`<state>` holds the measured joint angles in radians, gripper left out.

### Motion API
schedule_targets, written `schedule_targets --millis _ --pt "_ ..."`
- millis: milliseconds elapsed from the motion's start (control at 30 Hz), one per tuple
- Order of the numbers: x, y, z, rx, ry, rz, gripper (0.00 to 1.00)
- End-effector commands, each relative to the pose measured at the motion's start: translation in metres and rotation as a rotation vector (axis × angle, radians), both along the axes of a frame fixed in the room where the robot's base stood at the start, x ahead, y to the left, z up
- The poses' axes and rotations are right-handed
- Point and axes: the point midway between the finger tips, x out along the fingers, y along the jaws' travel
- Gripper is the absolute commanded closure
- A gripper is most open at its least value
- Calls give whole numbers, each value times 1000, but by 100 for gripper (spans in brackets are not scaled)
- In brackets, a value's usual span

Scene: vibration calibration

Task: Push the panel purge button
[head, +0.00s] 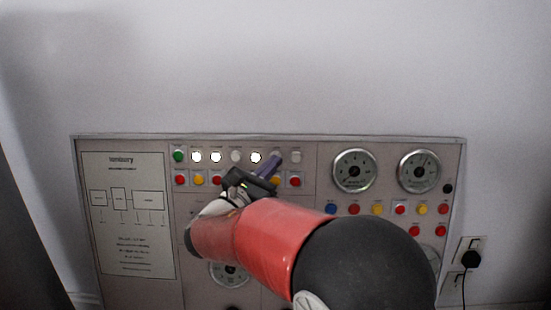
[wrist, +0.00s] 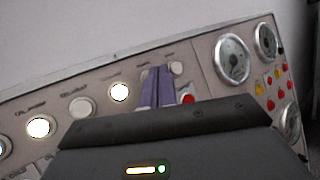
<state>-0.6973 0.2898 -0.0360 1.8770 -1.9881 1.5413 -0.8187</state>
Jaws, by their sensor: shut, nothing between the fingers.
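The control panel (head: 325,146) is a grey upright board with rows of round buttons and several gauges. My gripper (head: 279,157) is in front of its upper button row, fingers shut and empty, pointing at the panel. In the wrist view my purple fingers (wrist: 158,72) stand together, just left of a white unlit button (wrist: 177,68) and right of a lit white button (wrist: 119,92). The same lit button (head: 256,157) and unlit button (head: 296,157) show in the head view. Button labels are too small to read, so I cannot tell which is purge. I cannot tell whether the fingertips touch the panel.
A green button (head: 178,156) is at the row's left end, above red and yellow buttons. Two gauges (head: 354,170) are at right, and a printed sheet (head: 128,215) at left. A plugged-in socket (head: 470,258) is on the wall. My arm hides the panel's lower middle.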

Motion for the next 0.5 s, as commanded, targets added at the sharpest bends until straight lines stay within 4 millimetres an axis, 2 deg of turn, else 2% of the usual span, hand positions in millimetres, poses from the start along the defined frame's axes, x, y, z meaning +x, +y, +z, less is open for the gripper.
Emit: schedule_targets --millis 500 --pt "9 -1 -1 0 0 0 100"
